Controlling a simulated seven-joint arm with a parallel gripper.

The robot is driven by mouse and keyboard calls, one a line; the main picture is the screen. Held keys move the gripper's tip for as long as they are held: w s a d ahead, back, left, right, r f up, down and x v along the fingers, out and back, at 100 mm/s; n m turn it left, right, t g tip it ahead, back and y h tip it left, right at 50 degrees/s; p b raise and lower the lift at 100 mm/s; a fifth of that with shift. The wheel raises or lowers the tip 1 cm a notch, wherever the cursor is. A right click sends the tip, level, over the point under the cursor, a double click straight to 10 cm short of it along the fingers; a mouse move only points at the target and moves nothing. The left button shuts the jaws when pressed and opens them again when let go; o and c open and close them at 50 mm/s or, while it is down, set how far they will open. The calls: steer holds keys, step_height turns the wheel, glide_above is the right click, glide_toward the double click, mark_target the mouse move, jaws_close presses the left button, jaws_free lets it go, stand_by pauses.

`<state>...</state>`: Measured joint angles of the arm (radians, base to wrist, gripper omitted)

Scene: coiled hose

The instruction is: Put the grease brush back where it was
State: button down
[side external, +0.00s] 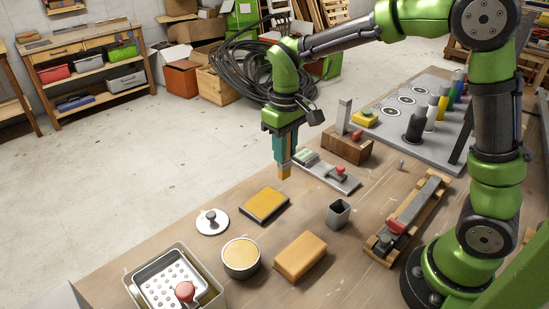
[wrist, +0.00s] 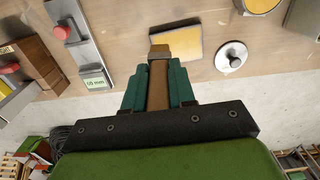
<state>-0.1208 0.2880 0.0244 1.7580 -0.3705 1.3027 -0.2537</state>
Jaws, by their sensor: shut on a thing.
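My gripper (side external: 284,155) is pointed down above the workbench, its teal fingers shut on a brown stick-like thing with a tan end, which looks like the grease brush (side external: 284,172). In the wrist view the brush (wrist: 158,92) lies between the fingers (wrist: 158,85), its end pointing away from the wrist. It appears held clear of the bench, behind the yellow pad (side external: 264,205) in the side view. A small grey square open cup (side external: 338,213) stands empty-looking to the right. A round tin (side external: 241,256) with tan contents stands nearer the front.
A gauge with a red knob (side external: 341,172) and a wooden block with a metal upright (side external: 347,147) are close on the right. A white disc with a knob (side external: 212,222), an orange-brown block (side external: 300,257) and a perforated tray (side external: 158,289) sit nearer the front.

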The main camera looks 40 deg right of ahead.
steer(key=s+d+r, duration=0.2)
steer(key=s+d, duration=0.3)
steer(key=s, duration=0.7)
steer(key=shift+n, duration=0.5)
steer(key=shift+s+d+f, duration=0.1)
steer(key=shift+s+f, duration=0.05)
steer(key=shift+f, duration=1.75)
steer(key=shift+s+f, duration=0.2)
steer(key=shift+f, duration=1.65)
steer(key=shift+s+d+f, duration=0.1)
steer(key=shift+s+f, duration=0.05)
steer(key=shift+f, duration=1.75)
steer(key=shift+f, duration=0.1)
steer(key=c, duration=0.9)
jaws_free()
steer(key=shift+c, duration=0.2)
